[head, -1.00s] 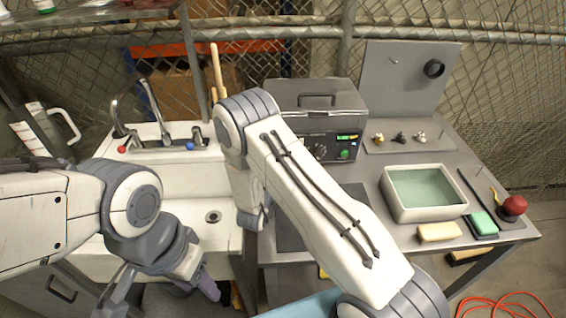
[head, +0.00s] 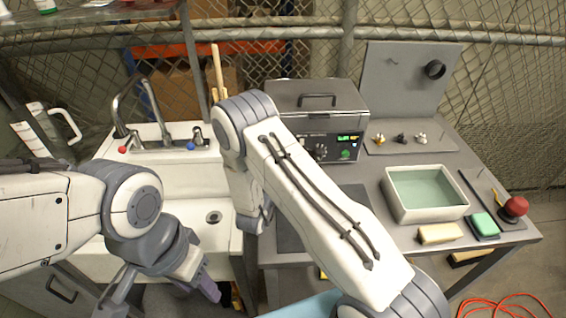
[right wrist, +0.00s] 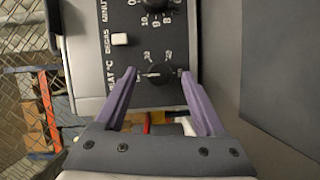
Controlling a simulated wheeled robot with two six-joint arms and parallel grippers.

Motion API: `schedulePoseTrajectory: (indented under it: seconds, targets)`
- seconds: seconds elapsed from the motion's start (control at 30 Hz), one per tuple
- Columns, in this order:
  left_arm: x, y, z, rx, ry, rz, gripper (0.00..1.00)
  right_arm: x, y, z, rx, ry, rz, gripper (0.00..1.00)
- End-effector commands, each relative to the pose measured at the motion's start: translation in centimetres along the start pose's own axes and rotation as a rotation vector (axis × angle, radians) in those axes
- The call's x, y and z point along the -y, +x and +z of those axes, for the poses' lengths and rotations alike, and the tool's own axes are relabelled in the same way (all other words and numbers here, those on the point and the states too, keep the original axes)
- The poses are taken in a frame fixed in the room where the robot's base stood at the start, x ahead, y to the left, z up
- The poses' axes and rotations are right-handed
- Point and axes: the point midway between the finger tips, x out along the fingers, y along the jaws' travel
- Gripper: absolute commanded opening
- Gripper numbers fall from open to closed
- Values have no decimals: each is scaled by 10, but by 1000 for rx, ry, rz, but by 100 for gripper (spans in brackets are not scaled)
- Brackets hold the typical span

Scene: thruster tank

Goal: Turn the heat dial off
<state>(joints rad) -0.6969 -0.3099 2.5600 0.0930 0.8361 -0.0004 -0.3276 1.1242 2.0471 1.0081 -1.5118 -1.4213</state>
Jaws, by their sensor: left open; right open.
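The heat dial (right wrist: 158,73) is a black round knob on the dark panel of the grey cleaner (head: 318,108), beside "°C" lettering. In the right wrist view, my right gripper (right wrist: 158,76) is open with its purple fingers on either side of the dial; I cannot tell whether they touch it. A pale pointer mark on the dial faces left. In the head view my right arm hides this dial and the right gripper. My left gripper (head: 165,290) is open and empty, low at the left in front of the sink.
A second dial (right wrist: 155,5) and a white switch (right wrist: 120,39) are close to the heat dial. A sink (head: 165,175) is at the left.

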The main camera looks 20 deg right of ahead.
Motion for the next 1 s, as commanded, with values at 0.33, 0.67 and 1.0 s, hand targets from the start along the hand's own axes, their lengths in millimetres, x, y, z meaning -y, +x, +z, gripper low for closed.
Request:
schedulePoseTrajectory:
  seconds: [0.33, 0.67, 1.0]
  targets:
    - [1, 16, 1, 0, 0, 0, 50, 2, -66, -2, -7, -2, -1, 72]
    - [2, 21, 1, 0, 0, 0, 50, 1, -99, -1, -3, 0, 0, 72]
    - [2, 21, 1, 0, 0, 0, 50, 0, -99, 0, -1, 0, 0, 72]
